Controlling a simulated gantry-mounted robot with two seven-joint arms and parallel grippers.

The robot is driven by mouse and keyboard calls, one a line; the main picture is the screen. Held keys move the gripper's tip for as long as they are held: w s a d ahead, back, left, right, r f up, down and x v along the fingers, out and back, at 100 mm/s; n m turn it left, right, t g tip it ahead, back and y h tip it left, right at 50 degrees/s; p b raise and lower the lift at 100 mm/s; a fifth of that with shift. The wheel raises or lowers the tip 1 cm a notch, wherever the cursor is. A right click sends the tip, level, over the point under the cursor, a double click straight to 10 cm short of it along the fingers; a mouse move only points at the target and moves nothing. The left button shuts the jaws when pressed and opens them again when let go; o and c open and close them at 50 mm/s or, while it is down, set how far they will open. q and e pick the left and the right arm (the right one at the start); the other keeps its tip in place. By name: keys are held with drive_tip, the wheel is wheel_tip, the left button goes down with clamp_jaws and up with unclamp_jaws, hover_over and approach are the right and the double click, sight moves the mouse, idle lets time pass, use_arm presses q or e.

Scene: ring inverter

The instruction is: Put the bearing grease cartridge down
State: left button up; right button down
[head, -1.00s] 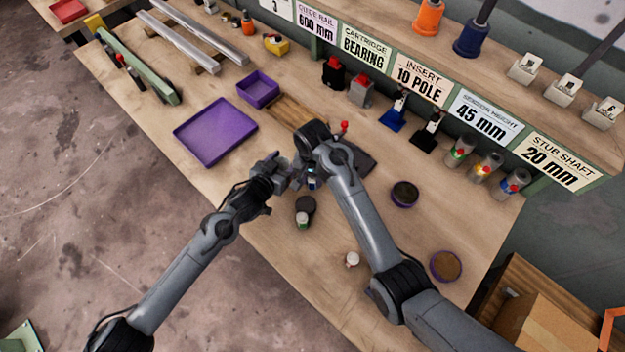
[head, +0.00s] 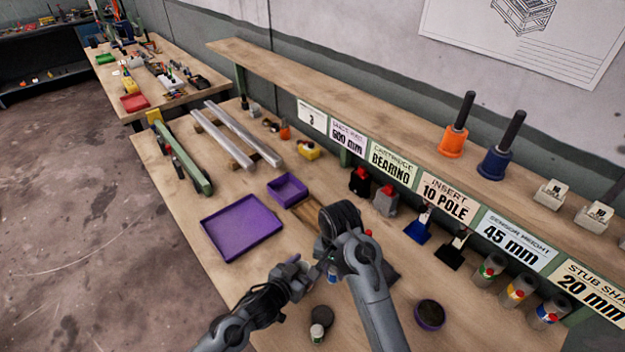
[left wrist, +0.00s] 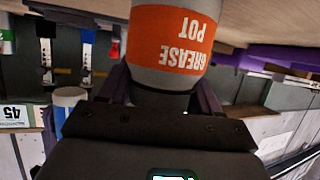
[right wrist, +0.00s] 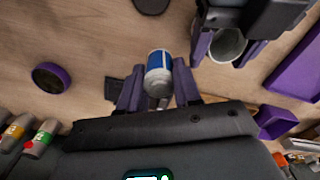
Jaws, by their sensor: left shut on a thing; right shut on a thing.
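The bearing grease cartridge, a small cylinder with a blue band and pale end (right wrist: 158,75), is between the purple fingers of my right gripper (right wrist: 158,88), which is shut on it. In the head view only a bit of blue (head: 332,279) shows under my right wrist. My left gripper (right wrist: 228,50) is shut on a grey grease pot (left wrist: 172,40) with an orange label reading "GREASE POT". Its open round mouth shows in the right wrist view (right wrist: 228,45). The two grippers are close together above the bench, with cartridge and pot apart.
A purple tray (head: 205,222) and smaller purple bin (head: 287,177) lie left of my grippers. A purple-rimmed dish (head: 443,318) is to the right. A dark round item (head: 322,314) lies near the front edge. Several cartridges (head: 519,288) stand below the labelled shelf.

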drive_tip(key=shift+r, duration=0.25)
idle(0.3)
drive_tip(key=shift+f, duration=5)
drive_tip(key=shift+f, duration=0.15)
drive_tip(key=c, duration=1.1)
unclamp_jaws()
drive_tip(key=shift+o, duration=1.2)
wheel_tip(320, 180, up, 7)
drive_tip(key=shift+o, duration=0.8)
drive_tip(key=shift+r, duration=0.45)
